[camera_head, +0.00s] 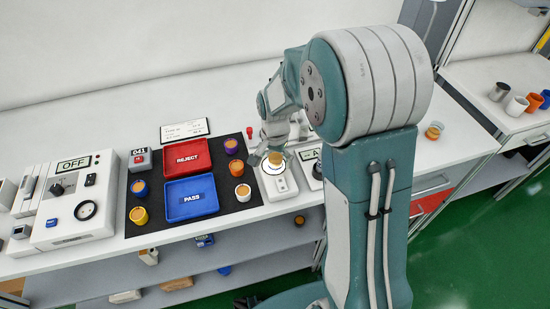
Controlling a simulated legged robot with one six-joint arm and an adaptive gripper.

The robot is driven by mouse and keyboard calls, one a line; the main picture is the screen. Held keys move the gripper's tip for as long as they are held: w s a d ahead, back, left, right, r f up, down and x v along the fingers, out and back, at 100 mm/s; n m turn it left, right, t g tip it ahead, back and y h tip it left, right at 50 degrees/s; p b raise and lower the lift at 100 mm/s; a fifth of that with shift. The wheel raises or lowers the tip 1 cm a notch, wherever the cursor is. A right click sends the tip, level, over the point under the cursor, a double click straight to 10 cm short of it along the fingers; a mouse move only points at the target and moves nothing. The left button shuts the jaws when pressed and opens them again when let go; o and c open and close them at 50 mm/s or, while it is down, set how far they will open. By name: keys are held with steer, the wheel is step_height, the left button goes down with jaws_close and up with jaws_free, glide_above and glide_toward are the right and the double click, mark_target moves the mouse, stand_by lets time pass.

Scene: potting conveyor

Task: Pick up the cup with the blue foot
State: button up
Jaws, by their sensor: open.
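Several small cups with orange-brown tops stand on the black mat (216,205). One at the left (139,188) looks dark blue around its lower part, with a yellow cup (139,216) below it. A further cup (276,160) sits on a round plate of a white device (280,188). My gripper (275,148) is open just over this cup, its fingers spread near it. I cannot tell whether they touch. That cup's foot is hardly visible.
A red REJECT tray (209,148) and a blue PASS tray (214,210) lie on the mat. A grey box marked OFF (75,200) stands left. Another cup (434,131) stands at the right; several cups, including a white one (516,106), stand on the far-right bench.

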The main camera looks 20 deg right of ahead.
steer(key=c, duration=1.3)
steer(key=shift+r, duration=0.1)
steer(key=shift+r, duration=0.3)
step_height(320, 180, up, 2)
steer(key=shift+r, duration=0.15)
steer(key=s+r, duration=0.3)
steer(key=s, duration=0.1)
steer(key=s+r, duration=0.3)
steer(key=s, duration=0.2)
steer(key=s+r, duration=0.4)
steer(key=s, duration=0.1)
